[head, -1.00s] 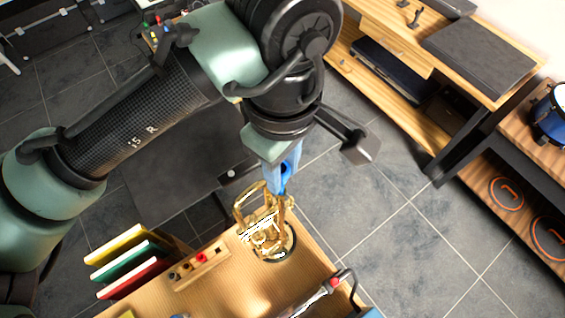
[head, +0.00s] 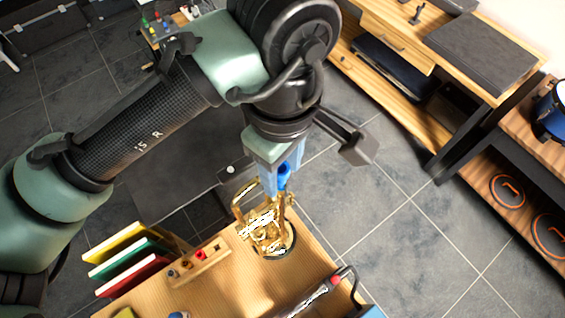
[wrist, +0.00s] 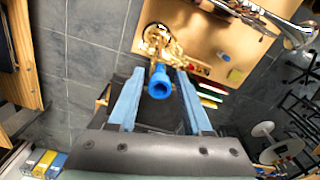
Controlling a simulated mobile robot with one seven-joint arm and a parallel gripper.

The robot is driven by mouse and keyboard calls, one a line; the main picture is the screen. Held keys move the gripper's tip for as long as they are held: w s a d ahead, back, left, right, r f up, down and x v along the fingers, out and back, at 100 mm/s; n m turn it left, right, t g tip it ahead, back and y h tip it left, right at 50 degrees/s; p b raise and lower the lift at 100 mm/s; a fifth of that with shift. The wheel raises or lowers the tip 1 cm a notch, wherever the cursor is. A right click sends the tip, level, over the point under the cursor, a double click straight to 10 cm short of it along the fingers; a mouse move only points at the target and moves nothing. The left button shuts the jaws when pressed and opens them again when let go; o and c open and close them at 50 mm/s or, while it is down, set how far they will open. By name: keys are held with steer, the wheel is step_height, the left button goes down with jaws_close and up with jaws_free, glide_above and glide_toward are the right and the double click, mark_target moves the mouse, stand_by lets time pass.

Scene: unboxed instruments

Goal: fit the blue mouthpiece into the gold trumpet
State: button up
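The gold trumpet (head: 262,234) stands upright on a dark round base at the table's far corner; it also shows in the wrist view (wrist: 172,47). The blue mouthpiece (wrist: 159,83) is at the trumpet's upper end, in line with its pipe, wide cup toward the wrist camera. It also shows in the head view (head: 284,174). How deep it sits cannot be seen. My gripper (wrist: 160,73) is open, its light-blue fingers on either side of the mouthpiece with gaps visible. In the head view my gripper (head: 281,184) is just above the trumpet.
On the wooden table (head: 225,285) are a small wooden block with colored plugs (head: 200,262) and a silver instrument (head: 305,300). Yellow, green and red boards (head: 135,262) stand at the left. Wooden shelving (head: 395,65) is at the right, with open tiled floor between.

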steer(key=shift+o, duration=1)
steer(key=shift+r, duration=0.15)
step_height(320, 180, up, 13)
steer(key=b, duration=0.1)
steer(key=shift+b, duration=0.4)
